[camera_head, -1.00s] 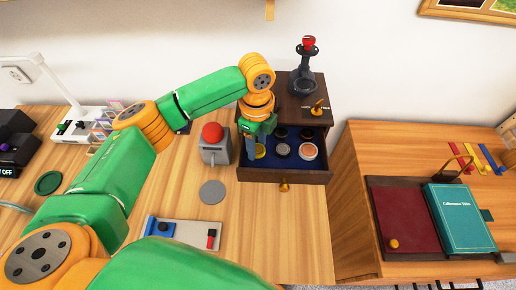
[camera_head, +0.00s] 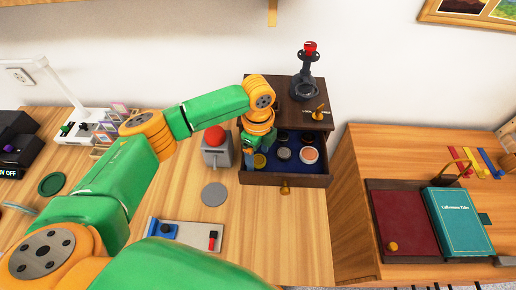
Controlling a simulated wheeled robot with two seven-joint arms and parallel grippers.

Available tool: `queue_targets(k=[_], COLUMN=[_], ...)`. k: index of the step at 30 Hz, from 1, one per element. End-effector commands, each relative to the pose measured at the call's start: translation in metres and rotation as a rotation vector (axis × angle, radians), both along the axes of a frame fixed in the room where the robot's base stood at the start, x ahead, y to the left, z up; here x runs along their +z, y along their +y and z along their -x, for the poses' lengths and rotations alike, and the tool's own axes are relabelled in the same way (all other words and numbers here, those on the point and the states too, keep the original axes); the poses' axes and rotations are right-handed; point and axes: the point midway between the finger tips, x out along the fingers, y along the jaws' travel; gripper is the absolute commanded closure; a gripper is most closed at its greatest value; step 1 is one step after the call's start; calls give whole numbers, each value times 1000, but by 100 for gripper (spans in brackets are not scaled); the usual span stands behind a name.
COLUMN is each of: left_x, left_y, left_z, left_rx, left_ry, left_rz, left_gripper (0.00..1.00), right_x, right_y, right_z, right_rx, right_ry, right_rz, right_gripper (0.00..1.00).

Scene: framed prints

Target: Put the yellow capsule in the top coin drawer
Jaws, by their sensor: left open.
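The top coin drawer (camera_head: 310,181) is pulled out of the dark wooden cabinet. Its inside is lined in blue, and a brass knob is on its front. A round yellow piece, which looks like the yellow capsule (camera_head: 259,160), lies on the lining at the drawer's left side. Several other round pieces lie to its right, in dark, grey and orange-white. My left gripper (camera_head: 248,154) is open and empty at the drawer's left end, pointing down just left of the yellow capsule. Its fingertips are small and partly hidden by the wrist. My right gripper is not in view.
A grey box with a red button (camera_head: 214,136) stands close left of the drawer. A red-topped stand (camera_head: 306,70) and a brass piece (camera_head: 320,112) are on the cabinet. A grey disc (camera_head: 214,194) lies in front on the desk. A teal book (camera_head: 459,222) lies on the right table.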

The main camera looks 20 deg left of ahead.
Motion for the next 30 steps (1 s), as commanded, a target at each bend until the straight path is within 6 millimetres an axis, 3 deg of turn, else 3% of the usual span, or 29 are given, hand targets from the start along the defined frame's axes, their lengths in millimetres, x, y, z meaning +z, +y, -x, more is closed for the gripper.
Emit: queue_targets(k=[9, 15, 30], left_x=[80, 114, 118], left_y=[0, 0, 0], left_z=[-1, -1, 0], left_rx=[0, 1, 1], left_ry=[-7, -4, 0], left_rz=[1, 2, 0], left_gripper=[21, 21, 21], right_x=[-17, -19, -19], right_y=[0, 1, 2], right_z=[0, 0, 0], right_rx=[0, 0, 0], right_ry=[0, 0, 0], right_rz=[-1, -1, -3], right_gripper=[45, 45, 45])
